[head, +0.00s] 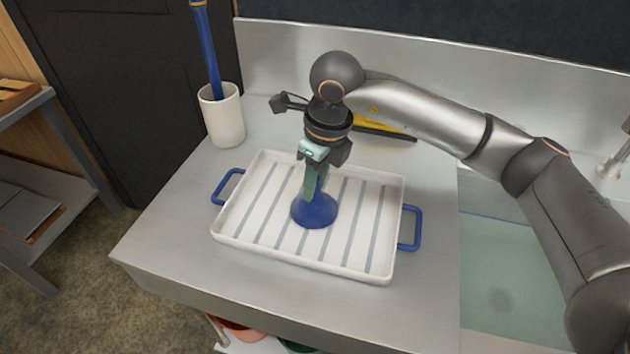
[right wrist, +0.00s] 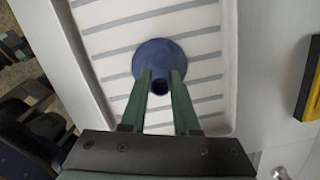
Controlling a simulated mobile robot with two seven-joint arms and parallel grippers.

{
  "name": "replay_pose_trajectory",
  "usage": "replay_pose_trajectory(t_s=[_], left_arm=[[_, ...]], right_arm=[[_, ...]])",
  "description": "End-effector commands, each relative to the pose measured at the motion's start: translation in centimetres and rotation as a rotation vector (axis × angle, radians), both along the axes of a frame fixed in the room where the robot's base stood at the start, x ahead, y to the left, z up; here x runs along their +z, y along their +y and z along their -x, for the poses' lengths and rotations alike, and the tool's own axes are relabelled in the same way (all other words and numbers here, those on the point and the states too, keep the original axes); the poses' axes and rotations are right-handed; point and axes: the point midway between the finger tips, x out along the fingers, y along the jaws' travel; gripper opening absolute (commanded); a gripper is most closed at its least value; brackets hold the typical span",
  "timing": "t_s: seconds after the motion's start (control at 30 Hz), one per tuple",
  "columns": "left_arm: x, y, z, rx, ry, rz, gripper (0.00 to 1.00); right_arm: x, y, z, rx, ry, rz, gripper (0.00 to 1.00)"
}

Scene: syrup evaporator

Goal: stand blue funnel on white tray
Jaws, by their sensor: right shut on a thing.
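The blue funnel (head: 315,212) is over the middle of the white tray (head: 230,226), wide mouth down and spout up. Its rim appears to rest on the tray floor, though exact contact is hard to tell. My right gripper (head: 312,190) comes down from above and is shut on the funnel's spout. In the right wrist view the two green fingers (right wrist: 160,84) are on either side of the spout of the funnel (right wrist: 160,57). The tray has grey stripes and a blue handle at each end. My left gripper is not in view.
A white crock (head: 222,118) holding a blue-handled tool stands behind the tray at left. A yellow and black object (head: 382,128) lies behind my right gripper. A water-filled sink (head: 510,270) is at right. The tray around the funnel is clear.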

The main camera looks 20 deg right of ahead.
Motion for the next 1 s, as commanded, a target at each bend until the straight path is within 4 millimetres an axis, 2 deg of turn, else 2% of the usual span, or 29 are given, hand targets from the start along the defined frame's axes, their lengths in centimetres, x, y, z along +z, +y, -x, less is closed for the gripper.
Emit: replay_pose_trajectory(t_s=[0.27, 0.3, 0.6, 0.77, 1.0], left_arm=[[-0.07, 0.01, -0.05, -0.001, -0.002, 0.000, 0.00], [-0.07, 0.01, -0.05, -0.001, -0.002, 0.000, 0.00], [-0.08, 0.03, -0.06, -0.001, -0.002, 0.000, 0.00], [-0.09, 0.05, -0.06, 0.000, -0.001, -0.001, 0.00], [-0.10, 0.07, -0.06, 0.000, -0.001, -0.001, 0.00]], right_arm=[[-0.05, -0.01, 0.00, 0.000, 0.000, 0.000, 0.00], [-0.05, -0.01, 0.00, 0.000, 0.000, 0.000, 0.32], [-0.06, -0.01, -0.01, 0.000, 0.000, 0.000, 0.64], [-0.06, -0.01, 0.00, 0.000, 0.000, 0.000, 0.64], [-0.08, 0.00, 0.01, 0.000, 0.000, 0.000, 0.90]])
